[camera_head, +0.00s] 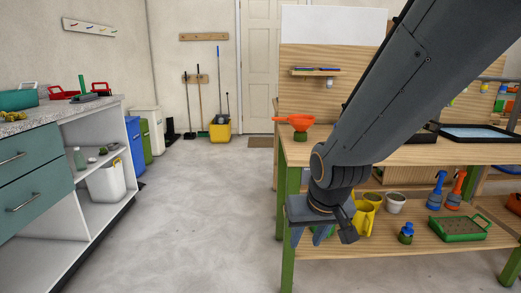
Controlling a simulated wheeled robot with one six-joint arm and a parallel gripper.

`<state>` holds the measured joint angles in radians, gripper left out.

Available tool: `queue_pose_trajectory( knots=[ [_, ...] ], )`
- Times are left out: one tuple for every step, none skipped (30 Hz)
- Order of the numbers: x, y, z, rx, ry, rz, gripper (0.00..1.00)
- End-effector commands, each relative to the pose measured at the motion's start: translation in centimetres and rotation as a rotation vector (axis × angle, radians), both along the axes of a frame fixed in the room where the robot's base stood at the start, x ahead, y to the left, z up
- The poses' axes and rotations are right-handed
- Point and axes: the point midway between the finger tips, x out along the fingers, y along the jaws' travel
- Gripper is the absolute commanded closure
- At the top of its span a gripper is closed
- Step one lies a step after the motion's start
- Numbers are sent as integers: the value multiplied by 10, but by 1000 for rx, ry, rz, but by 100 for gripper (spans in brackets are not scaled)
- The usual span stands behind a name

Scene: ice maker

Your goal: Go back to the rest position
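My dark grey arm (405,85) comes in from the top right and reaches down in front of the wooden workbench (400,152). My gripper (318,232) hangs low at the bench's left end, over the lower shelf level. It points downward and partly hides the bench's left front leg and the shelf behind. Its fingers are small and dark in this view, so I cannot tell whether they are open or shut, or whether anything is between them. No ice maker can be made out.
A yellow watering can (365,218), a white pot (395,203), spray bottles (455,190) and a green crate (458,228) sit on the lower shelf. A teal-drawered counter (32,175) stands left. The floor (195,215) between is clear.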

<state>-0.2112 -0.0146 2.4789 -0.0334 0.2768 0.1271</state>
Motion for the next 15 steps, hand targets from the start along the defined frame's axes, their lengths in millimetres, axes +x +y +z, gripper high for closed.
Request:
queue_pose_trajectory(
  knots=[
    [-20,4,7,-9,43,23,66],
    [-32,5,9,-12,70,32,66],
    [-46,6,12,-20,104,46,66],
    [-56,7,13,-23,128,56,66],
    [-66,8,15,-26,149,65,66],
    [-78,9,18,-30,178,77,66],
    [-86,10,20,-33,197,86,66],
    [-94,10,22,-35,216,95,66],
    [-105,10,24,-39,241,106,66],
    [-113,11,26,-40,258,115,66],
    [-121,12,28,-42,276,123,66],
    [-131,12,30,-44,297,135,66],
    [-138,12,32,-45,313,143,66],
    [-145,12,34,-46,330,151,66],
    [-155,12,36,-48,351,163,66]
  ],
)
